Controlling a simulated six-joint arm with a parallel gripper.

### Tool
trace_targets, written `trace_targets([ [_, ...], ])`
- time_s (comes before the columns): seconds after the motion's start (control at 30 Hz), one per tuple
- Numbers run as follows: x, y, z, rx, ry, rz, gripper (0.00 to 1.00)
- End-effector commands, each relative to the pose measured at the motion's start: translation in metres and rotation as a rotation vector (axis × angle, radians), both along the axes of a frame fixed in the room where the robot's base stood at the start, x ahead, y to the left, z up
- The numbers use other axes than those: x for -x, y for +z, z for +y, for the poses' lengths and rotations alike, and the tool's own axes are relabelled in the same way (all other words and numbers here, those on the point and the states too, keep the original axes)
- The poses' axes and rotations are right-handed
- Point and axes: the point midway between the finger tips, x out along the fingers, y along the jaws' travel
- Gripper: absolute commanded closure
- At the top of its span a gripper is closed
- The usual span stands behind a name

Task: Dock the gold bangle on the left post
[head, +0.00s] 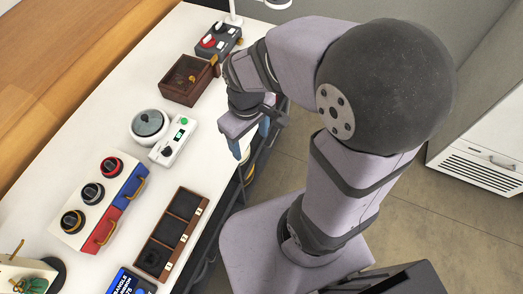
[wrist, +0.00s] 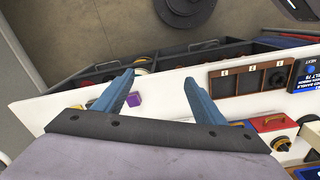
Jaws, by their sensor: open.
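I cannot pick out the gold bangle for certain. Small gold-coloured items (head: 192,78) lie in the wooden box (head: 172,96) at the back of the table in the head view, too small to identify. A thin gold upright (head: 18,247) stands at the lower left edge; I cannot tell whether it is the left post. My gripper (head: 243,148) is over the table's right edge, pointing down. In the wrist view my gripper (wrist: 160,92) has its blue fingers wide apart with nothing held. A purple block (wrist: 133,99) lies on the white table beyond, between the fingers in the picture.
A white block with three dark knobs (head: 92,192), a round lidded pot (head: 149,125), a white control box (head: 174,142) and a three-compartment wooden tray (head: 154,237) stand on the white table. A dark rack (wrist: 105,72) runs along its edge. A display (head: 130,283) is at the front.

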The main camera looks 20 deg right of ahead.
Motion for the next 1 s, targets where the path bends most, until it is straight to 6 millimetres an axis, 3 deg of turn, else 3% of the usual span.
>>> trace_targets([
  [0.1,0.027,-0.006,-0.022,-0.018,-0.25,0.015,0.36],
  [0.27,0.044,-0.01,-0.031,-0.028,-0.407,0.027,0.36],
  [1.0,0.046,-0.011,-0.032,-0.028,-0.425,0.03,0.36],
])
